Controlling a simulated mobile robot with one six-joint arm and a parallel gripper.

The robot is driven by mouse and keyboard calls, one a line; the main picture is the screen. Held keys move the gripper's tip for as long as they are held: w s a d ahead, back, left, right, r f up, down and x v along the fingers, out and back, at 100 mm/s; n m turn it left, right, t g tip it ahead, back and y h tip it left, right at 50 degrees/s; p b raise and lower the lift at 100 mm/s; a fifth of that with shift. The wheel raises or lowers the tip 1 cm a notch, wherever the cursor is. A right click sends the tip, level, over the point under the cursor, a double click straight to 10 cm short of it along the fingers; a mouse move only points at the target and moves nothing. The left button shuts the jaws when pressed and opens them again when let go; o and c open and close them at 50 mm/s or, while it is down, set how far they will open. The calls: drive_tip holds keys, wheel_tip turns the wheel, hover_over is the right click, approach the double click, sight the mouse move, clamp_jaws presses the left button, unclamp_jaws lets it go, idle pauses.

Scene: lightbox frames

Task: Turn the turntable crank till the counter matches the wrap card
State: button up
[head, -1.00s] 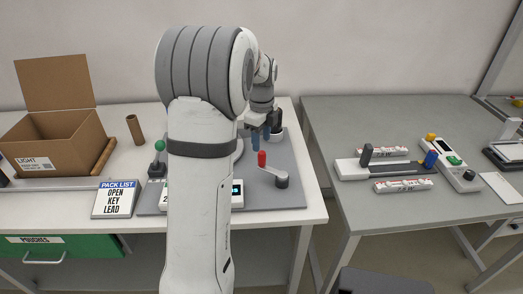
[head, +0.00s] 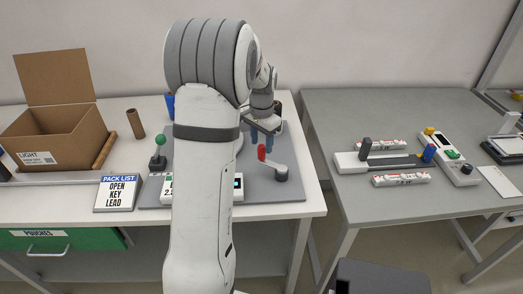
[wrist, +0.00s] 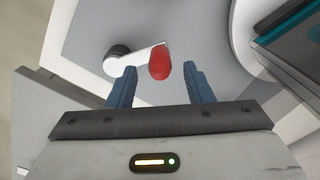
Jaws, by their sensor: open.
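The crank has a red handle (head: 262,152) on a pale arm, joined to a grey hub (head: 281,174), on the right of a grey base board (head: 290,191). My gripper (head: 262,142) is open, just behind the handle. In the wrist view the red handle (wrist: 159,62) shows between the two blue fingertips, with a gap on each side; I cannot tell the depth. The counter box (head: 238,187) is mostly hidden by my arm, and its reading is not legible. The turntable is largely hidden behind my arm. I see no card readable as a wrap card.
A green-knobbed lever (head: 158,154) stands left of my arm. An open cardboard box (head: 58,131) and a brown tube (head: 135,124) are further left. A grey table (head: 400,110) with devices stands right, across a gap.

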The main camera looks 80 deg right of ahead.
sight(262, 146)
drive_tip(key=shift+f, duration=2.05)
drive_tip(key=shift+c, duration=0.5)
clamp_jaws()
